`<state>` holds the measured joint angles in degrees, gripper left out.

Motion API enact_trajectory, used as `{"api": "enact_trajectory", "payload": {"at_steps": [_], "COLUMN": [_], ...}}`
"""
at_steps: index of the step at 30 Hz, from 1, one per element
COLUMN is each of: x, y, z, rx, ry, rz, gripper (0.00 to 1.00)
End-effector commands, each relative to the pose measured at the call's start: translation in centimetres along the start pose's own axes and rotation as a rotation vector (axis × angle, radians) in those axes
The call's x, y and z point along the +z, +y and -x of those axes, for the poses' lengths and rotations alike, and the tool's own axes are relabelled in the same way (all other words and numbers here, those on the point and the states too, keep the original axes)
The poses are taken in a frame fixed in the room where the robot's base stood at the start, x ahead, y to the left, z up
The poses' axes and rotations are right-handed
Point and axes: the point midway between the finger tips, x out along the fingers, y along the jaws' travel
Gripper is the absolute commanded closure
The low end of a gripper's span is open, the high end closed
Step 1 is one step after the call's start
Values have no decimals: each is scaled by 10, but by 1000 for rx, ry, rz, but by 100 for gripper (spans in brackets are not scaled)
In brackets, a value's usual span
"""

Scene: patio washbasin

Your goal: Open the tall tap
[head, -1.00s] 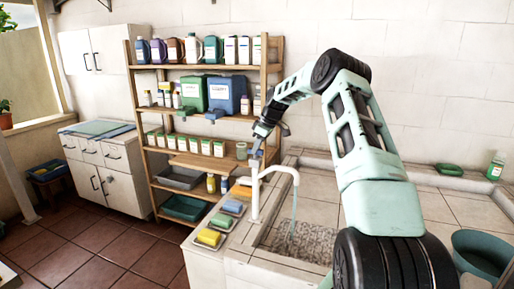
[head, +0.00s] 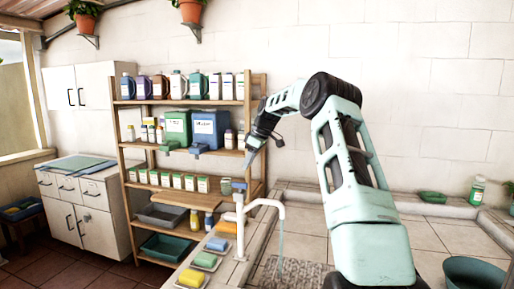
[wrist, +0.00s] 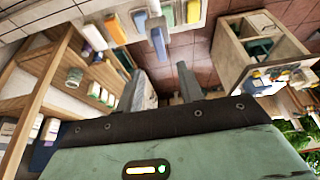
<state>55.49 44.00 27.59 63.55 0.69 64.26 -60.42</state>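The tall tap (head: 240,228) is a white post with a curved spout reaching right over the basin. A bluish lever (head: 240,185) sits at its top. A thin bluish stream (head: 281,248) shows below the spout. My gripper (head: 249,158) is just above the lever, pointing down. Whether it touches the lever cannot be told. In the wrist view the two fingers of my gripper (wrist: 166,86) stand apart with floor tiles showing between them, so it is open and empty. A blue piece (wrist: 157,38) lies beyond the fingertips; I cannot tell if it is the lever.
Sponges in dishes, blue (head: 217,243), green (head: 205,260) and yellow (head: 190,279), line the ledge left of the tap. A wooden shelf (head: 185,104) with bottles stands behind. A teal bowl (head: 474,272) is at the right. The basin counter (head: 300,222) has clear room.

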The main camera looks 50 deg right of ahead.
Motion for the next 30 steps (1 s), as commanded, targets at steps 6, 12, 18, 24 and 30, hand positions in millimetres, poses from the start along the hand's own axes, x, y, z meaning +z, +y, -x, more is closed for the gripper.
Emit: {"api": "enact_trajectory", "payload": {"at_steps": [6, 12, 18, 24, 30], "x": [1, 0, 0, 0, 0], "y": [1, 1, 0, 0, 0], "z": [49, 77, 86, 87, 86], "rx": [5, 2, 0, 0, 0], "ry": [1, 1, 0, 0, 0], "rz": [0, 0, 0, 0, 0], "gripper": [63, 63, 63, 63, 63]}}
